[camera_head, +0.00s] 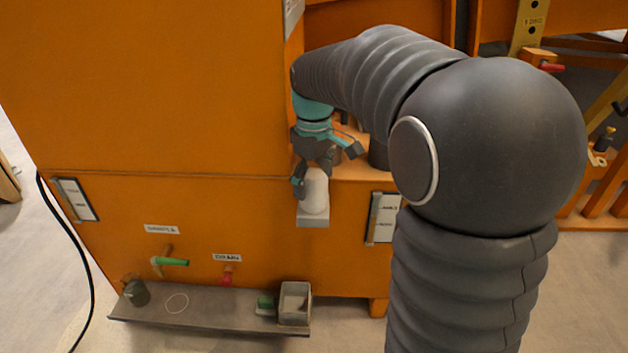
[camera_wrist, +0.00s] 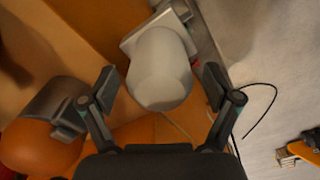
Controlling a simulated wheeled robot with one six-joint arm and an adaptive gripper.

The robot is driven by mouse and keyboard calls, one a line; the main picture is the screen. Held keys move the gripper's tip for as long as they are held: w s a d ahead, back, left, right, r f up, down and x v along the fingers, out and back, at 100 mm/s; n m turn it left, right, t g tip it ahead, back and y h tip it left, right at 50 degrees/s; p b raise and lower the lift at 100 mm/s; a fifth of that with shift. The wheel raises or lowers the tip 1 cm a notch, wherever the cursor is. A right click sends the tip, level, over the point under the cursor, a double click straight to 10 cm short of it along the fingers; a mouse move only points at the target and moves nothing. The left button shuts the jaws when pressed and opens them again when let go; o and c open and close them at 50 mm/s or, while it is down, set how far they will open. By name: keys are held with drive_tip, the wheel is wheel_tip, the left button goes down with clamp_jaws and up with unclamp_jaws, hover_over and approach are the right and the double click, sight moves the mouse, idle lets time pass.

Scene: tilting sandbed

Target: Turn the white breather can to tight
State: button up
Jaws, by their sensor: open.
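The white breather can (camera_head: 315,192) stands upright on a small grey bracket (camera_head: 312,220) on the front of the orange machine. In the wrist view the can (camera_wrist: 160,72) sits between the two fingers of my gripper (camera_wrist: 160,88), with a gap visible on its left and a narrower one on its right. My gripper also shows in the head view (camera_head: 313,176), at the upper part of the can. It is open and not closed on the can. Any tight mark on the can or bracket is not readable.
Below is a grey shelf (camera_head: 215,318) with a dark cup (camera_head: 136,291), a green block (camera_head: 265,304) and a grey bin (camera_head: 294,303). A green-handled valve (camera_head: 170,261) and a red drain valve (camera_head: 227,276) stick out above it. A white gauge panel (camera_head: 383,218) is right of the can.

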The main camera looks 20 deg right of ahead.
drive_tip(key=c, duration=1.1)
drive_tip(key=shift+c, duration=0.2)
drive_tip(key=m+p, duration=0.2)
drive_tip(key=m, duration=0.1)
drive_tip(key=shift+r, duration=0.1)
drive_tip(key=m+p, duration=0.1)
drive_tip(key=m, duration=0.2)
drive_tip(key=shift+m+p, duration=0.3)
drive_tip(key=shift+p, duration=0.1)
drive_tip(key=m+p, duration=0.2)
drive_tip(key=m, duration=0.4)
drive_tip(key=shift+f, duration=0.2)
